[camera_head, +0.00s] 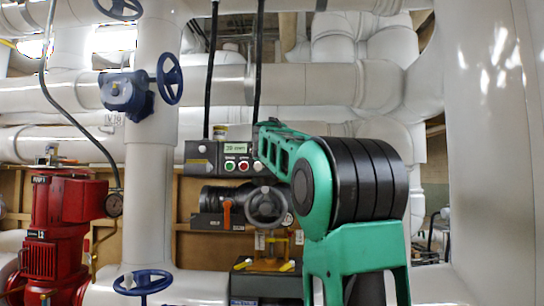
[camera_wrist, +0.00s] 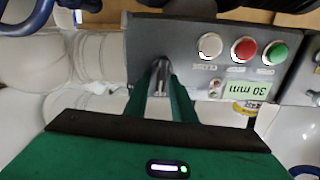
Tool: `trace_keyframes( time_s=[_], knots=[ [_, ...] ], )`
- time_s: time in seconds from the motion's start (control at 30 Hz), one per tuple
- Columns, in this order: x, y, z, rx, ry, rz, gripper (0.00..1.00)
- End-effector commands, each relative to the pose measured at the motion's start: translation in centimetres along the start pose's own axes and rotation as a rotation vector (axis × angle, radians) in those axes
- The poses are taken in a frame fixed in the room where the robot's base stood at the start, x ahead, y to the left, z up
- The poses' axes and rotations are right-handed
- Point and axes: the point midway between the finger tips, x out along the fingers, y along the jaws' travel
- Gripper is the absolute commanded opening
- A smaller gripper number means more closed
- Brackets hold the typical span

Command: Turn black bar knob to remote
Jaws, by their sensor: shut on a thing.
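The grey control box (camera_head: 210,165) hangs on the wooden back wall, and my green arm covers its right end in the head view. The wrist view shows the control box upside down (camera_wrist: 185,45). My gripper (camera_wrist: 161,72) reaches the box end beside the white button and is shut on the black bar knob (camera_wrist: 161,80). Only a small greyish part of the knob shows between the green fingers. Its pointer and the position labels are hidden, so I cannot tell its setting. My gripper's fingertips are hidden behind my arm in the head view.
A red pump (camera_head: 60,225) and white pipes (camera_head: 150,190) stand left.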

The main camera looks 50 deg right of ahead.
Motion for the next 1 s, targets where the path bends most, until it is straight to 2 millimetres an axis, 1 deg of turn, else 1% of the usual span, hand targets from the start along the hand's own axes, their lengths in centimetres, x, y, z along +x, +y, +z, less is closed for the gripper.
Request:
trace_keyframes(
  time_s=[0.1, 0.27, 0.7, 1.0],
  knots=[
    [0.0, -0.1, 0.2, 0.076, -0.003, -0.005, 0.01],
    [0.1, 0.2, 0.2, 0.215, -0.004, -0.003, 0.01],
    [0.1, 0.8, 0.6, 0.625, -0.005, -0.004, 0.01],
    [0.1, 1.0, 0.9, 0.833, -0.006, -0.003, 0.01]
  ],
)
